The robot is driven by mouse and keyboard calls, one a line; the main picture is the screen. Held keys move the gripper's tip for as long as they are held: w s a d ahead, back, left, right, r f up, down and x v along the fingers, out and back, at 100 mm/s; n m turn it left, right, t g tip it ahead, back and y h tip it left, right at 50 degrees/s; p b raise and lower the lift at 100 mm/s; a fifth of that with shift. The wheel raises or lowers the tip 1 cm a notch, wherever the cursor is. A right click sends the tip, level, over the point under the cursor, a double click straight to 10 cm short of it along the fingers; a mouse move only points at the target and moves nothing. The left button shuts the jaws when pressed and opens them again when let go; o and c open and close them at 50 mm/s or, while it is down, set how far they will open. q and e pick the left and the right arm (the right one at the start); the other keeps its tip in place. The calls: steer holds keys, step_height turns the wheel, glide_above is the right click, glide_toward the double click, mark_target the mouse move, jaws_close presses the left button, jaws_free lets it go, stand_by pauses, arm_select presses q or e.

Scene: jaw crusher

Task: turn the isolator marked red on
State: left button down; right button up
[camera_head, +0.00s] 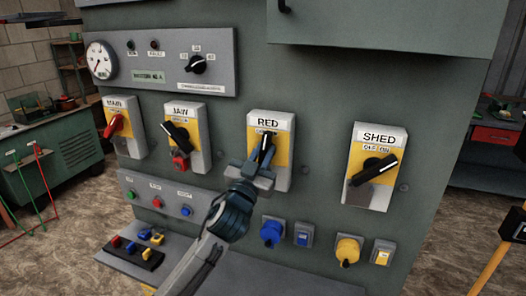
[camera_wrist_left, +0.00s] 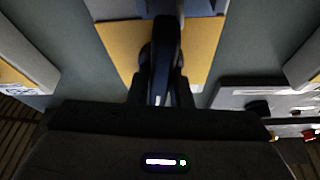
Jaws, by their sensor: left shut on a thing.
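The isolator marked RED (camera_head: 284,150) is a white box with a yellow plate on the green cabinet, third from the left in its row. Its black handle (camera_head: 266,146) stands nearly upright, leaning slightly right at the top. My left gripper (camera_head: 258,165) is at this handle from below, with its jaws shut on it. In the left wrist view the dark handle (camera_wrist_left: 166,60) is between the fingers, before the yellow plate. The gripper hides the lower part of the isolator and part of its OFF/ON lettering. My right gripper is not in view.
Isolators marked MAIN (camera_head: 124,128), JAW (camera_head: 187,137) and SHED (camera_head: 374,167) flank it. A gauge panel (camera_head: 160,62) is above left, a button panel (camera_head: 170,195) below left. Blue (camera_head: 271,233) and yellow (camera_head: 348,250) sockets sit below. An overhanging box (camera_head: 388,24) juts out above.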

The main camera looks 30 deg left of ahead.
arm_select(q)
steer(key=m+h+p, duration=0.1)
steer(key=m, duration=0.1)
steer(key=shift+r+m, duration=0.15)
steer(key=shift+m, duration=0.25)
steer(key=m+h+p, duration=0.2)
steer(key=m+p, duration=0.1)
steer(key=m, duration=0.1)
steer(key=shift+h+p, duration=0.4)
steer(key=shift+m+g+h+p, duration=0.5)
steer(key=shift+m+p, duration=0.7)
steer(key=shift+m, duration=0.4)
steer(key=shift+f, duration=0.2)
steer(key=c, duration=1.3)
jaws_free()
